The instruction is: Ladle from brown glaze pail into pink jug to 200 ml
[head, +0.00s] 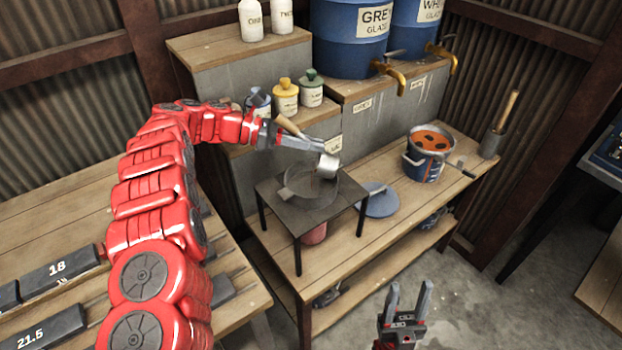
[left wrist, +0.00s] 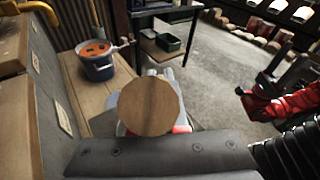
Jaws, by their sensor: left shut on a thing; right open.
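My left gripper (head: 318,145) is shut on the ladle, which has a wooden handle (head: 289,126) and a metal cup (head: 327,166). The cup hangs over the right side of a dark round sieve or pan (head: 309,190) on a black stand; its contents are hidden. In the left wrist view the handle's round end (left wrist: 148,105) faces the camera. The blue pail (head: 428,165) with orange-brown glaze stands on the bench to the right, also in the left wrist view (left wrist: 97,66). A pink vessel, probably the jug (head: 315,234), is partly hidden under the stand. My right gripper (head: 407,304) is open and empty.
The black stand (head: 265,217) is on the wooden bench. A blue-grey disc (head: 380,201) lies between it and the pail. A grey cylinder with a wooden-handled tool (head: 490,144) stands right of the pail. Blue barrels with taps (head: 347,40) are behind.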

